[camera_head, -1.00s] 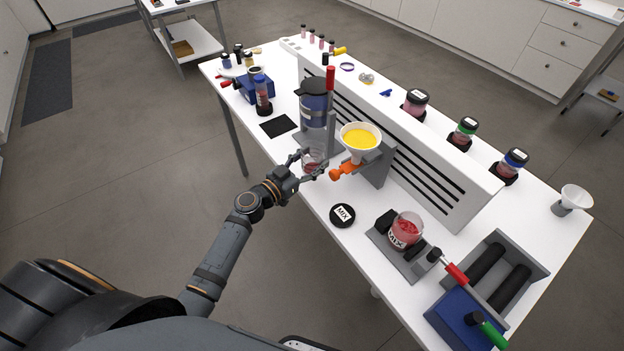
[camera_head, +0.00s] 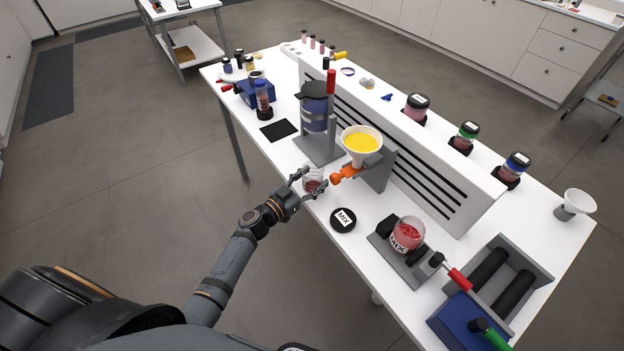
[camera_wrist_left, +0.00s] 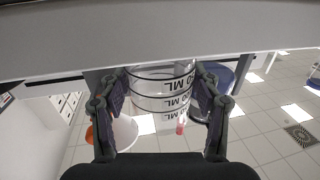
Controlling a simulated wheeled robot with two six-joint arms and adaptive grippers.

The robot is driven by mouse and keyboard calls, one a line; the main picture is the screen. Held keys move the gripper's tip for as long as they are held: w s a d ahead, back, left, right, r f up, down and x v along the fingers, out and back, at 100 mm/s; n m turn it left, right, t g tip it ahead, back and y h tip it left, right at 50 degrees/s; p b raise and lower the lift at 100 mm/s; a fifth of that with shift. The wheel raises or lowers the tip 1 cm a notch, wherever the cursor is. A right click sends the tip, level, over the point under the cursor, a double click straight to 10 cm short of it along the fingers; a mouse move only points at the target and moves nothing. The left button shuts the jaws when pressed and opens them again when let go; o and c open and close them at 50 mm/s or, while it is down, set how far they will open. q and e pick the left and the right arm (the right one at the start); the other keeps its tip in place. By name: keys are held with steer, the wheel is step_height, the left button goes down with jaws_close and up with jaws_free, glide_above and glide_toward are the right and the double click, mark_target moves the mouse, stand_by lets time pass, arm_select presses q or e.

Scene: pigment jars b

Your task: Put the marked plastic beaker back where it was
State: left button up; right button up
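The marked plastic beaker (camera_head: 313,184), clear with a little red material inside, is between the fingers of my left gripper (camera_head: 307,186) in the head view. In the left wrist view the beaker (camera_wrist_left: 163,94) shows its black bands and "ML" markings. Both fingers of my left gripper (camera_wrist_left: 162,92) press on its sides there. I cannot tell whether its base touches the table. It is in front of the blue canister stand and left of the orange piece under the funnel. My right gripper is not in view.
The canister stand (camera_head: 318,148) and the funnel (camera_head: 361,145) with yellow powder are close behind the beaker. A black MIX lid (camera_head: 343,220) lies to the right. A MIX jar (camera_head: 407,236) sits in a grey holder. A bare black mat (camera_head: 279,130) lies to the left.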

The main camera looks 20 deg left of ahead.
arm_select(q)
steer(key=shift+o, duration=1.4)
steer(key=shift+r, duration=0.15)
steer(key=b+v, duration=0.1)
steer(key=v, duration=0.2)
steer(key=f+b+v, duration=0.1)
steer(key=b+v, duration=0.1)
steer(key=shift+s+a+f, duration=0.1)
steer(key=shift+s+a, duration=0.05)
steer(key=shift+s, duration=0.25)
steer(key=b, duration=0.3)
glide_toward(305, 187)
steer(key=r, duration=0.1)
steer(key=shift+w+d+r, duration=0.25)
steer(key=shift+w+d, duration=0.05)
